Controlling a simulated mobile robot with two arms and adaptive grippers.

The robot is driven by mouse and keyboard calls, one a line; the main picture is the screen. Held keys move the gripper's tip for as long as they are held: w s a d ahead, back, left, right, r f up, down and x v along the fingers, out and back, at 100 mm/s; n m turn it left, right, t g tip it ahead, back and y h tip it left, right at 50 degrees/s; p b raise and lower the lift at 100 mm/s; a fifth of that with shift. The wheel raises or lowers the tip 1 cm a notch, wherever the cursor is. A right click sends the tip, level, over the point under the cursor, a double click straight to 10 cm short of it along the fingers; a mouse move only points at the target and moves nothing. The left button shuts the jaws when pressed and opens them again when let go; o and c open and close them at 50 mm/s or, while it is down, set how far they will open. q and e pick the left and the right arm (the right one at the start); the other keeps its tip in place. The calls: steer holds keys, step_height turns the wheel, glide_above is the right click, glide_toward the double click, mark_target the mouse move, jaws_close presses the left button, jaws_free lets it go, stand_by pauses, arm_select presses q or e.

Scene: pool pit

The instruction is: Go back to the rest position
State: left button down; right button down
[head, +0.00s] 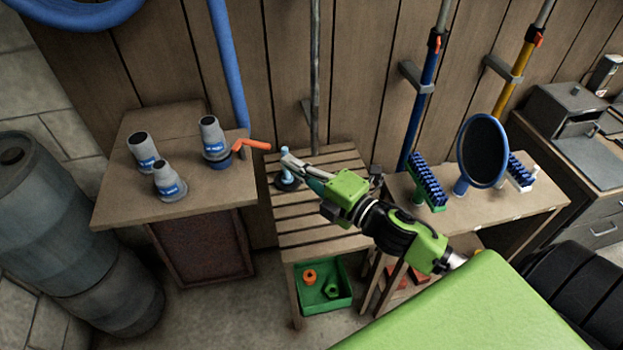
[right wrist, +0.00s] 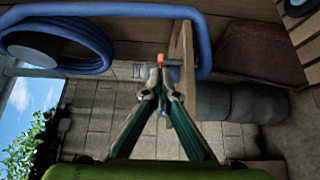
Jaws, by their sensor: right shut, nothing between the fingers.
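My right gripper (head: 290,160) reaches in from the lower right in the head view, over the slatted wooden table (head: 318,238). Its fingers are shut and empty, and they also meet at the tips in the right wrist view (right wrist: 160,88). A small blue-and-grey fitting (head: 287,182) stands on the slatted table just below the fingertips; I cannot tell whether they touch. An orange-handled valve (head: 250,146) on the blue pipe is left of the fingertips. My left gripper is not in view.
Several grey fittings (head: 167,181) stand on the left cabinet (head: 115,215). A green crate (head: 338,304) sits under the slatted table. Brushes (head: 425,180) and a round blue-rimmed skimmer (head: 482,152) stand on the right table. Grey barrels (head: 50,230) stand at the far left.

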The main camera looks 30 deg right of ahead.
steer(key=a+v, duration=0.1)
steer(key=v, duration=0.5)
steer(key=shift+s, duration=0.3)
